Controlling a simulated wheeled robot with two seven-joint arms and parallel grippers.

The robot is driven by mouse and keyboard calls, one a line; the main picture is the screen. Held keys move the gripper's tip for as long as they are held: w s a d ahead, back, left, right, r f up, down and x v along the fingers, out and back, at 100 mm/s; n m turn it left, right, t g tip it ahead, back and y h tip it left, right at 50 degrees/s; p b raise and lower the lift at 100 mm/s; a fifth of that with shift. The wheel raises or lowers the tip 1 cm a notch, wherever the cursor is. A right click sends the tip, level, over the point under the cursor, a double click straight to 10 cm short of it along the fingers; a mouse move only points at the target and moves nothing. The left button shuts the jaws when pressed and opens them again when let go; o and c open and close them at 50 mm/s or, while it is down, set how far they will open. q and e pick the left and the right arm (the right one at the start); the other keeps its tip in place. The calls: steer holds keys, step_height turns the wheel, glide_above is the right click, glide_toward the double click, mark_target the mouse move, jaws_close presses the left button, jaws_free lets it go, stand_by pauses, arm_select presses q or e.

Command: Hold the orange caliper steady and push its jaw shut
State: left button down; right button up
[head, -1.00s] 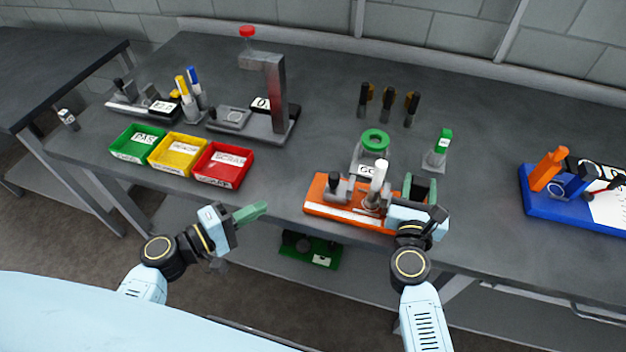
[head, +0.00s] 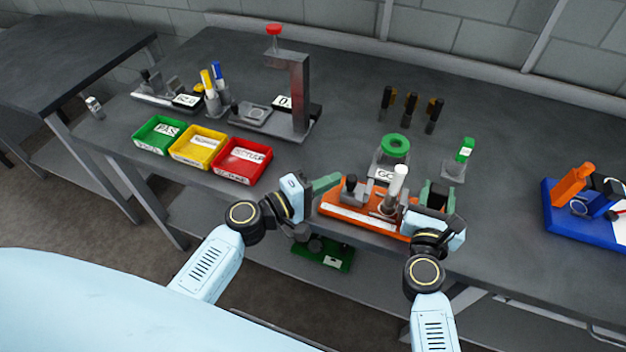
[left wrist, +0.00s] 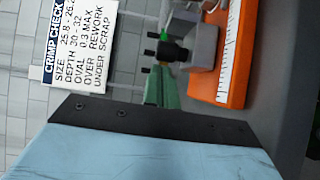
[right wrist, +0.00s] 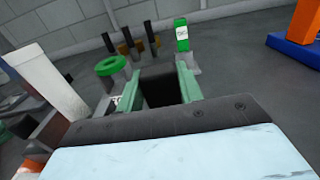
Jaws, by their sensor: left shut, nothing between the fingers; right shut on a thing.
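The orange caliper (head: 350,214) lies along the table's front edge, with a white scale strip on its base. At its left part stands a grey jaw with a black knob (head: 350,184); a white post (head: 398,182) stands right of it. My right gripper (head: 438,192) is shut on a dark block (right wrist: 160,85) at the caliper's right end. My left gripper (head: 333,181) is shut and empty, its green fingertips close to the grey jaw's left side. In the left wrist view the grey jaw (left wrist: 200,48) is just beyond the fingertips; contact cannot be told.
A green ring (head: 396,145) on a grey stand is behind the caliper, a green-topped gauge (head: 465,152) to its right. Green, yellow and red bins (head: 242,172) are at left, a press stand (head: 297,95) behind. A blue fixture (head: 570,215) is far right.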

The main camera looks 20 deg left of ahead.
arm_select(q)
steer(key=shift+d, duration=0.25)
